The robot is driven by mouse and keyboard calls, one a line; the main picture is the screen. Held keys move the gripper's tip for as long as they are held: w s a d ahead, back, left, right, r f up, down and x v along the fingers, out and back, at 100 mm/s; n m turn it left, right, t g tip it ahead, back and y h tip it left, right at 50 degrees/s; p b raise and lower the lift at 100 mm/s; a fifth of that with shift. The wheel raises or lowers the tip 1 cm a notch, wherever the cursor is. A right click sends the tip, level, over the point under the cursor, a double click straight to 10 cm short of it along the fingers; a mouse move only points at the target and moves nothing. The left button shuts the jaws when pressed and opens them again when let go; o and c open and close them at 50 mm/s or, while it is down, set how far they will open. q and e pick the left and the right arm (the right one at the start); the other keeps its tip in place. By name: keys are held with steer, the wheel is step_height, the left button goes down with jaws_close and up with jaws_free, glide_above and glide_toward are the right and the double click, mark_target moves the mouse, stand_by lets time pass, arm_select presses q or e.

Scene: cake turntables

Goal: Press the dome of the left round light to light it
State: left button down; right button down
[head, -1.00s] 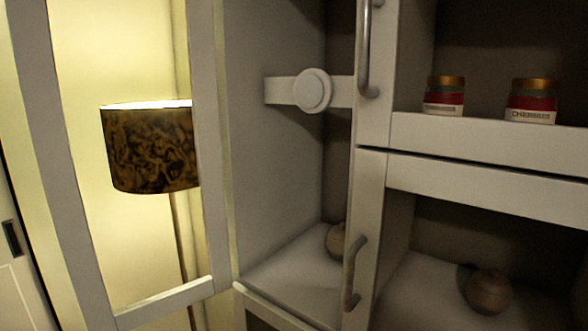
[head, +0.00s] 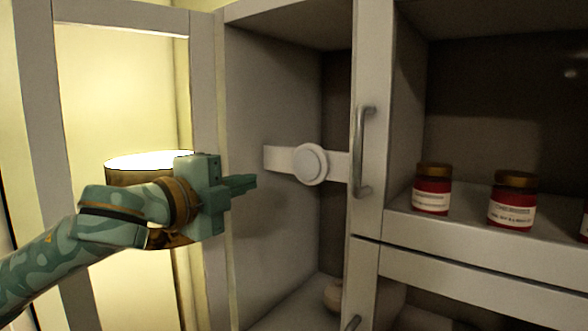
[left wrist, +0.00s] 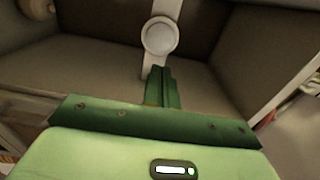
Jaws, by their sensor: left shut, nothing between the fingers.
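The round light (head: 310,164) is a pale disc with a raised dome on a white strip, on the inner left wall of the cabinet. It looks unlit. It also shows in the left wrist view (left wrist: 159,36), just beyond my fingertips. My left gripper (head: 254,182) is shut and empty, its fingers pointing right toward the light, with a gap between them in the head view. The closed fingers also show in the left wrist view (left wrist: 160,72). No second round light is in view. My right gripper is not in view.
A cabinet door with a metal handle (head: 364,152) stands just right of the light. Red jars (head: 432,190) with brown lids stand on the right shelf. A lit lamp (head: 150,162) is behind the glazed door frame at left. A round pot (head: 333,294) sits below.

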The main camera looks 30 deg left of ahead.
arm_select(q)
steer(key=p, duration=0.5)
glide_toward(303, 166)
steer(key=w+p, duration=0.1)
steer(key=w, duration=0.1)
steer(key=w+p, duration=0.2)
steer(key=w, duration=0.1)
steer(key=shift+w+d+r, duration=0.2)
steer(key=shift+w+d, duration=0.15)
steer(key=shift+w+f+p, duration=0.2)
steer(key=shift+w+p, duration=0.15)
steer(key=shift+w, duration=0.25)
